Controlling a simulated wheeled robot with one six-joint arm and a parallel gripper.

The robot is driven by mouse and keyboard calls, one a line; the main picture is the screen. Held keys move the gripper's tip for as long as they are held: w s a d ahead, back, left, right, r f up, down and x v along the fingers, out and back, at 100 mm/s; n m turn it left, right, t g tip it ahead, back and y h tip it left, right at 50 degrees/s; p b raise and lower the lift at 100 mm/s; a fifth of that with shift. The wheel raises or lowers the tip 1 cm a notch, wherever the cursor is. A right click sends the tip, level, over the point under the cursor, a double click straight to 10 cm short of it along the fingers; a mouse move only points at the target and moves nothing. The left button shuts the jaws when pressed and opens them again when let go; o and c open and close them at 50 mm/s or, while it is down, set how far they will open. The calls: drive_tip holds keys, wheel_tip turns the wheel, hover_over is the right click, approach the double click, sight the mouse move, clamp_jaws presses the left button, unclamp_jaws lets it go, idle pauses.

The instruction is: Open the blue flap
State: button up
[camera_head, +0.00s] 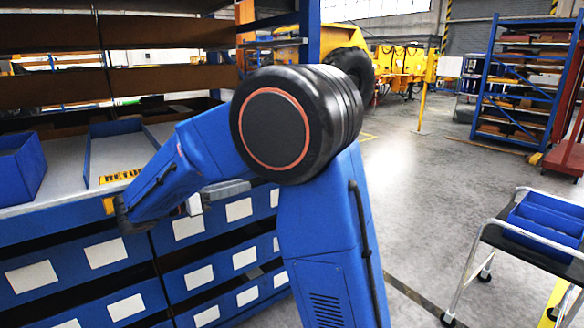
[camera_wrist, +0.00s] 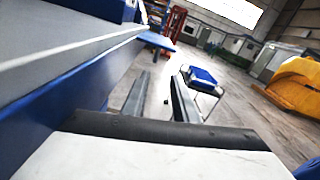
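The front of the blue rack (camera_head: 75,262) carries rows of blue panels with white labels. I cannot single out one of them as the blue flap, and none visibly stands open. My gripper (camera_wrist: 160,76) shows two grey fingers apart with nothing between them, so it is open. In the head view my forearm reaches left across the rack front, and a grey part (camera_head: 225,190) there looks like my gripper, pointing right; its fingertips are not clear. In the wrist view a blue face with a grey top edge (camera_wrist: 60,58) runs close along the left of the fingers.
On the rack's grey shelf stand a blue bin (camera_head: 18,168) and a low blue-edged tray (camera_head: 90,160) with a yellow label. A cart (camera_head: 490,235) with blue bins (camera_head: 545,222) stands at the right and also shows in the wrist view (camera_wrist: 203,76). Open floor lies between.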

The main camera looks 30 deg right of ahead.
drive_tip(key=d, duration=0.5)
drive_tip(key=w+d, duration=0.1)
drive_tip(key=d, duration=1.1)
drive_tip(key=shift+w+d+r, duration=0.1)
drive_tip(key=shift+w, duration=0.3)
clamp_jaws()
idle(0.9)
